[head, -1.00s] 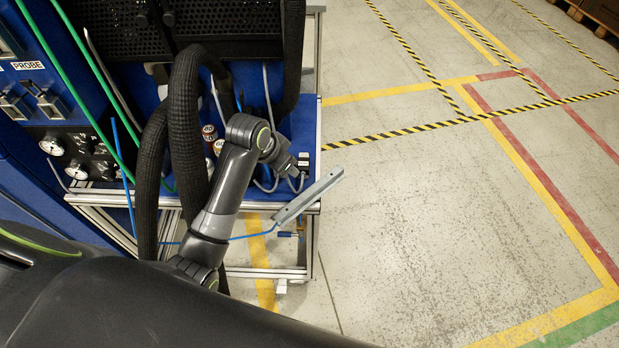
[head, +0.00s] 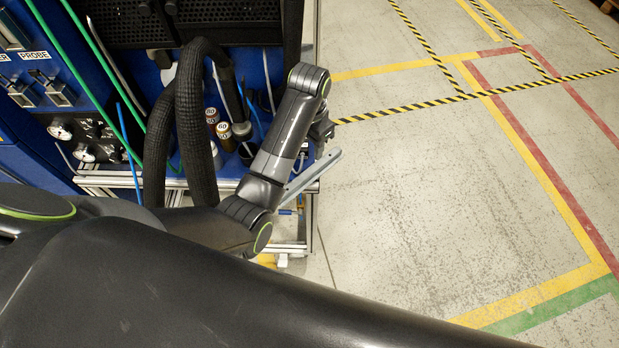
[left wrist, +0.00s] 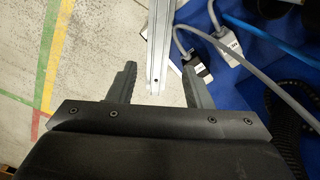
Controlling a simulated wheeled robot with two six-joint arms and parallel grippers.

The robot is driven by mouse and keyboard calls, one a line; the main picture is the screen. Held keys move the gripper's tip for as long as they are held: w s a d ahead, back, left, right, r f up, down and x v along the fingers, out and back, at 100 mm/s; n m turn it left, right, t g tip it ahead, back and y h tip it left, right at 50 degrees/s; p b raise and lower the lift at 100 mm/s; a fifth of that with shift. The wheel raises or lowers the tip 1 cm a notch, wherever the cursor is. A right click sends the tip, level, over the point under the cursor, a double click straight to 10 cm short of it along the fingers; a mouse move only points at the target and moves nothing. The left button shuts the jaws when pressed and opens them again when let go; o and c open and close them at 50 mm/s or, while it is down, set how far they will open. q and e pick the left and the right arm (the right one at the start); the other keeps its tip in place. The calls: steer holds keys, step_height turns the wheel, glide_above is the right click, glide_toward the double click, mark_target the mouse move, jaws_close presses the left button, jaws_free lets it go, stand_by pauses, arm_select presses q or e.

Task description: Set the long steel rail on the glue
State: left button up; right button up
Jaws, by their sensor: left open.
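The long steel rail (head: 318,175) lies slanted across the front right corner of the blue bench, partly hidden by my left arm. One end sticks out past the bench edge. In the left wrist view the rail (left wrist: 160,45) runs up from between the two fingers of my left gripper (left wrist: 158,70), with a gap on each side. The gripper is open and not closed on it. In the head view my left gripper (head: 325,135) is over the bench's right edge, mostly hidden by its wrist. I cannot make out any glue. My right gripper is not in view.
Thick black hoses (head: 190,120) rise left of my arm. Small cans labelled 60 (head: 223,130) stand on the bench behind it. Grey cables with plugs (left wrist: 228,50) lie close right of the rail. The floor (head: 430,210) right of the bench is clear.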

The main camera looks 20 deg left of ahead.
arm_select(q)
steer(key=p, duration=0.1)
glide_above(309, 172)
step_height(309, 172, down, 7)
steer(key=shift+r, duration=0.1)
step_height(309, 172, down, 4)
steer(key=shift+r+p, duration=0.2)
steer(key=shift+p, duration=0.3)
steer(key=shift+f, duration=0.8)
jaws_close()
